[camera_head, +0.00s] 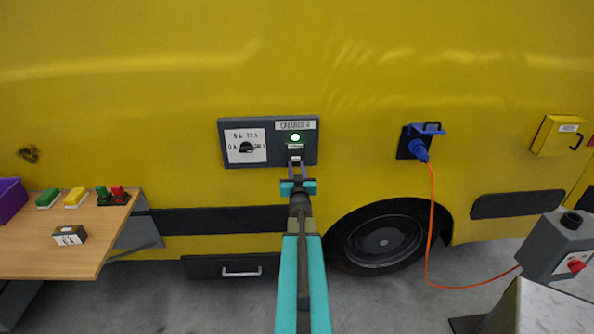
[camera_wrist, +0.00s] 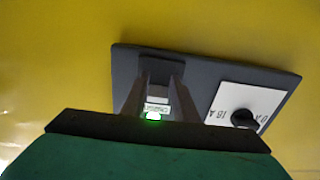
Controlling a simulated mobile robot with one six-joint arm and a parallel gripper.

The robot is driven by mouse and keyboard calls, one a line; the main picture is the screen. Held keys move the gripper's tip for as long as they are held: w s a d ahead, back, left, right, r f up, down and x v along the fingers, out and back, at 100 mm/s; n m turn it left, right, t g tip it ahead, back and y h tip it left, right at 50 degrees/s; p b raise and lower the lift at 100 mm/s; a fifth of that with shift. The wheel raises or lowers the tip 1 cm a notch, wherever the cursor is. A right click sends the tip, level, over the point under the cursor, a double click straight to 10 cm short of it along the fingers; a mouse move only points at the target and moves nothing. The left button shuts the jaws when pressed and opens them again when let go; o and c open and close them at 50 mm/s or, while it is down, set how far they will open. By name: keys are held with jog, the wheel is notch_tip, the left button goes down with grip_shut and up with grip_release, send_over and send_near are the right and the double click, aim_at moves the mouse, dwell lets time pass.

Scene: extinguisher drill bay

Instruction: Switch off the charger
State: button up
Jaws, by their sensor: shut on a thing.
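The charger panel (camera_head: 270,158) is a dark grey box on the yellow vehicle side, with a small label along its top. A green lamp (camera_head: 295,137) is lit on its right half; it also glows in the wrist view (camera_wrist: 153,117). Below the lamp is a small switch (camera_head: 295,158) with a pale front. My gripper (camera_head: 296,170) is at this switch and shut on it; the fingers hide most of it. In the wrist view my gripper (camera_wrist: 162,80) reaches the panel's dark switch area. The switch's exact position is hard to tell.
A black dial (camera_head: 246,147) on a white scale sits left of the switch. A blue plug (camera_head: 419,150) with an orange cable (camera_head: 429,230) is at right. A yellow box (camera_head: 554,135) is further right. A wooden table (camera_head: 30,258) with small blocks stands at left.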

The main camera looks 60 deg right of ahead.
jog(key=shift+w+f+h+b, duration=0.1)
jog(key=shift+f+h+b, duration=0.15)
jog(key=shift+b, duration=1.25)
jog(key=shift+r+t+b, duration=0.15)
jog(key=shift+t+b, duration=0.15)
jog(key=shift+b, duration=0.25)
jog(key=o, duration=1.1)
jog(key=shift+c, duration=0.2)
